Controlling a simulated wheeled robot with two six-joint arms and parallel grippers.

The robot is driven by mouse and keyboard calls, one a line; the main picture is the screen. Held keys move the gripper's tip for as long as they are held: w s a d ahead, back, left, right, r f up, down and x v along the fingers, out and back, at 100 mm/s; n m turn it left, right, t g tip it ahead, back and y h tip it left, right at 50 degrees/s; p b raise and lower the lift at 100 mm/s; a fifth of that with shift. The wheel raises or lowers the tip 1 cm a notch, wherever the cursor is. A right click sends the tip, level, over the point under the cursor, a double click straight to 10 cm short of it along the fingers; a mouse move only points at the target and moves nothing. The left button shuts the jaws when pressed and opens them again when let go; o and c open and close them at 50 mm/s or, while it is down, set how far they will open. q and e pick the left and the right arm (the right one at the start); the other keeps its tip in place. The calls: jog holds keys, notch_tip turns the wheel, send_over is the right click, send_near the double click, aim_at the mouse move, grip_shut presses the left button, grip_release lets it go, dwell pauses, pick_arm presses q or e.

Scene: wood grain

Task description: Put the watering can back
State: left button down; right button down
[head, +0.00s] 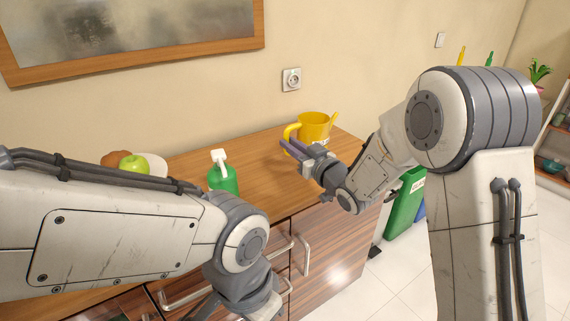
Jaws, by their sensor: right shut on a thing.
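The yellow watering can (314,126) is upright at the far right end of the wooden counter, with its handle on the left and its spout on the right. My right gripper (289,147) is at the can's near left side, shut on its handle (289,130). The fingers partly cover the can's lower part, so I cannot tell whether its base touches the counter. My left gripper (240,309) hangs low in front of the drawers at the bottom of the view, mostly hidden by its own wrist, and its fingers are unclear.
A green spray bottle (222,177) with a white head stands mid-counter. A green apple (133,163) and other fruit lie on a white plate (157,163) at the left. The counter (235,150) is clear between bottle and can.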

jog(key=shift+w+a+f+b, duration=0.15)
jog(key=shift+a+f, duration=0.15)
jog(key=shift+f, duration=0.55)
jog(key=shift+w+a+f+b, duration=0.1)
jog(key=shift+a+f, duration=0.25)
jog(key=shift+f, duration=0.55)
jog(key=shift+w+a+f+b, duration=0.15)
jog(key=shift+a+f, duration=0.15)
jog(key=shift+f, duration=0.55)
jog(key=shift+f, duration=0.25)
jog(key=c, duration=0.8)
grip_release()
jog(key=shift+r, duration=0.1)
